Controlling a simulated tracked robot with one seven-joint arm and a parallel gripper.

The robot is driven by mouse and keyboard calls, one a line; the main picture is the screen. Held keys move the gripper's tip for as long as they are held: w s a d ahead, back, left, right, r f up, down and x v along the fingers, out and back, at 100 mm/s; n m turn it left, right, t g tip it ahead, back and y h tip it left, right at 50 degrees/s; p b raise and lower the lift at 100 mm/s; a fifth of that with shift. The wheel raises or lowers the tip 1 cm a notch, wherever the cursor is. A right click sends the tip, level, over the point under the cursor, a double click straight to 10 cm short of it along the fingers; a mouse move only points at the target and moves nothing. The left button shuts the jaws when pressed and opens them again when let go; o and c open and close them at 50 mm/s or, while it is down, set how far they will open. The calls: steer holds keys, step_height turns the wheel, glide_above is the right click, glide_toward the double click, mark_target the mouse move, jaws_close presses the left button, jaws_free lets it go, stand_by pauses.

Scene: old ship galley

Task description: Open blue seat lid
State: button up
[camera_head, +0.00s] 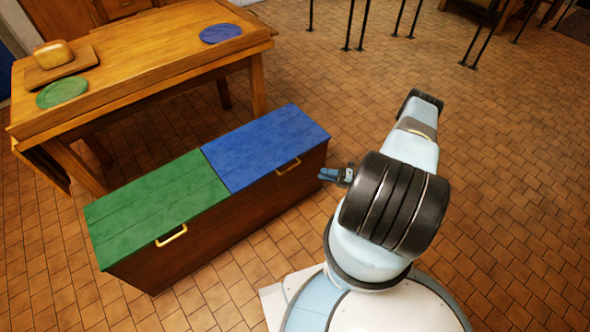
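The blue seat lid (262,143) lies flat and closed on the right half of a wooden bench box (215,229). A yellow handle (288,166) sits at its front edge. A green lid (158,203), also closed, covers the left half and has its own yellow handle (171,236). My gripper (323,174) is to the right of the blue lid's handle, near the box's right end and apart from the handle. It looks small and is seen from the side, so I cannot tell whether its fingers are open.
A wooden table (150,62) stands behind the bench, with a blue plate (221,33), a green plate (62,92) and a loaf (53,54) on a board. Thin black legs (349,25) stand at the back. The tiled floor (500,150) at right is clear.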

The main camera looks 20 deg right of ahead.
steer(key=x, duration=1.3)
steer(key=shift+w+a, duration=0.15)
steer(key=shift+a, duration=0.2)
steer(key=shift+c, duration=0.5)
jaws_close()
